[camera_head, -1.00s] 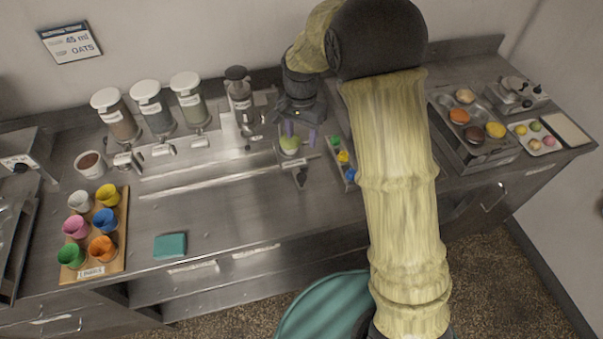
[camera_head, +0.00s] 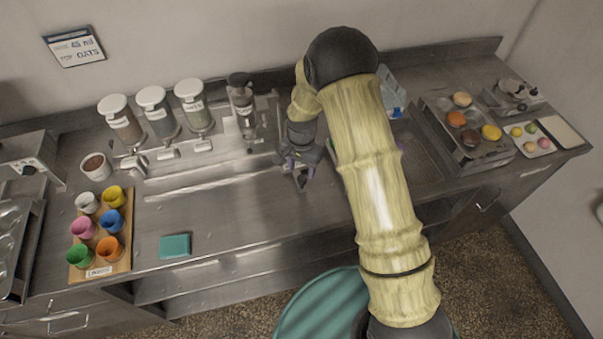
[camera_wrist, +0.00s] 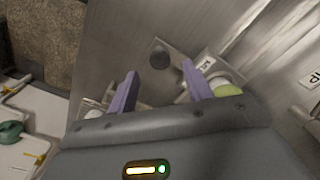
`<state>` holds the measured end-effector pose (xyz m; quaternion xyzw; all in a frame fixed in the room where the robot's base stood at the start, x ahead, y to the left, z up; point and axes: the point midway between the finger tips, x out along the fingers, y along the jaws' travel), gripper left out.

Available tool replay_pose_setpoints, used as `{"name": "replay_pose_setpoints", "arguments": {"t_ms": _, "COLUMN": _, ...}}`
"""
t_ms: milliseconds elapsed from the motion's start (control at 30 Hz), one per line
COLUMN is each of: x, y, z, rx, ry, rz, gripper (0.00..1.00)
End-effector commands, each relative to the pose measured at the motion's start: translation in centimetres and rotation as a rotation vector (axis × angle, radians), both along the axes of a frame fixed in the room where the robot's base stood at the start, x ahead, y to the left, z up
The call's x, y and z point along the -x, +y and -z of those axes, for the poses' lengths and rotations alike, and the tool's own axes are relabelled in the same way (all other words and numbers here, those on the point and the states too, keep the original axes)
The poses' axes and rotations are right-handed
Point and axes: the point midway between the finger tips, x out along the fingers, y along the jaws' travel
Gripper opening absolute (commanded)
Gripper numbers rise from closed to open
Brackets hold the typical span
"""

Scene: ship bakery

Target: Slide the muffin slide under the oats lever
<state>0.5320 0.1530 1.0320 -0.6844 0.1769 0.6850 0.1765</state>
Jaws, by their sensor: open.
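My gripper (camera_head: 300,169) is open, low over the handle end of the muffin slide (camera_head: 301,184) on the steel counter. In the wrist view the purple fingers (camera_wrist: 160,88) stand apart on either side of the slide's metal handle plate with its dark round knob (camera_wrist: 159,60). A pale green muffin (camera_wrist: 228,90) shows partly behind the right finger; in the head view my gripper hides it. Three white-lidded dispensers with levers (camera_head: 203,146) stand left of my gripper, and a dark-lidded one (camera_head: 243,100) is nearest it. Their labels are too small to read, so I cannot tell the oats lever.
A wall sign (camera_head: 75,46) reads OATS on its lower line. A wooden cup rack (camera_head: 98,270), a brown-filled bowl (camera_head: 95,166) and a teal block (camera_head: 175,246) lie left. A tray of buns (camera_head: 470,155) stands right.

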Motion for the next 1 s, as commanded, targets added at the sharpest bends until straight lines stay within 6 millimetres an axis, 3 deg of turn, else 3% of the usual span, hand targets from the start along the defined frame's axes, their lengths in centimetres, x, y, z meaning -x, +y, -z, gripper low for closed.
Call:
{"name": "replay_pose_setpoints", "arguments": {"t_ms": 300, "x": 0.0, "y": 0.0, "z": 3.9, "rx": 0.000, "ry": 0.001, "rz": 0.001, "gripper": 0.50}}
{"name": "replay_pose_setpoints", "arguments": {"t_ms": 700, "x": 0.0, "y": 0.0, "z": 4.8, "rx": 0.000, "ry": -0.001, "rz": 0.000, "gripper": 0.50}}
{"name": "replay_pose_setpoints", "arguments": {"t_ms": 933, "x": 0.0, "y": 0.0, "z": 4.8, "rx": 0.000, "ry": -0.001, "rz": 0.000, "gripper": 0.05}}
{"name": "replay_pose_setpoints", "arguments": {"t_ms": 1000, "x": 0.0, "y": 0.0, "z": 4.8, "rx": 0.000, "ry": -0.001, "rz": 0.000, "gripper": 0.00}}
